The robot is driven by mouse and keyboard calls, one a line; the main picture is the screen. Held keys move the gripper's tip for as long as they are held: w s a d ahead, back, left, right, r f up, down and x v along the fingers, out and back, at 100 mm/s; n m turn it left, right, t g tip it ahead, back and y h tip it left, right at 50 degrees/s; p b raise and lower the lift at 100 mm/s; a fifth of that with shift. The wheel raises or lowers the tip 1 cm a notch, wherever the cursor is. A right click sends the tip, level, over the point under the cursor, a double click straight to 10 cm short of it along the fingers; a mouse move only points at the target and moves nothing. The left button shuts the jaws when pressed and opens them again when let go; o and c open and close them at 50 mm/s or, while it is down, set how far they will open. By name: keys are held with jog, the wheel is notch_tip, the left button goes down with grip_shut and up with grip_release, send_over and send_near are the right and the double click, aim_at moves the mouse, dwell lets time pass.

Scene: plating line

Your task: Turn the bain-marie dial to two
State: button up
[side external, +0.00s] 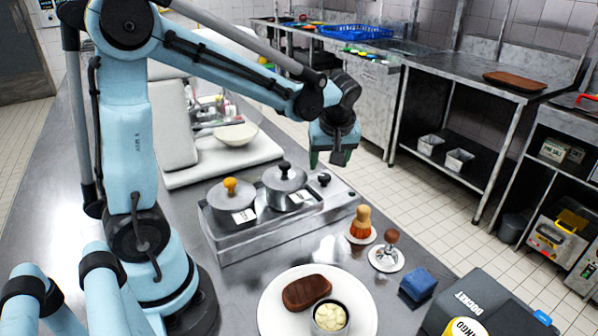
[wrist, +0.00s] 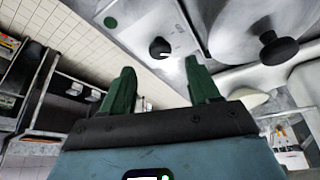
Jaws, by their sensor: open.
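The bain-marie (side external: 255,235) is a steel unit on the counter, holding two lidded pots. Its black dial (side external: 324,179) is at the far right end of its top. In the wrist view the dial (wrist: 159,48) is round with a pale pointer mark, ahead of and between my fingers. Its number markings are too small to read. My gripper (side external: 330,160) is open and empty, pointing down just above and behind the dial in the side view. Its green fingers (wrist: 162,92) are spread apart in the wrist view and appear clear of the dial.
Beside the dial is a pot with a black-knobbed lid (side external: 285,177); a pot with an orange-knobbed lid (side external: 231,193) stands left of it.

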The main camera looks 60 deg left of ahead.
aim_at(324, 176)
jog(key=shift+x, duration=2.75)
jog(key=c, duration=1)
jog(key=shift+c, duration=0.2)
jog(key=shift+m, duration=0.3)
jog(key=m, duration=0.1)
jog(key=m+t, duration=0.1)
jog(key=m, duration=0.1)
jog(key=shift+s+a+m+h, duration=0.1)
jog(key=shift+s+m+h, duration=0.1)
jog(key=shift+m+h, duration=0.15)
jog(key=shift+s+a+m+t+h, duration=0.1)
jog(key=shift+m+t+h, duration=0.3)
jog(key=shift+m, duration=0.75)
jog(key=shift+a+m+t+h, duration=0.15)
jog(key=shift+m+h, duration=0.3)
jog(key=shift+m, duration=0.65)
jog(key=shift+d, duration=0.1)
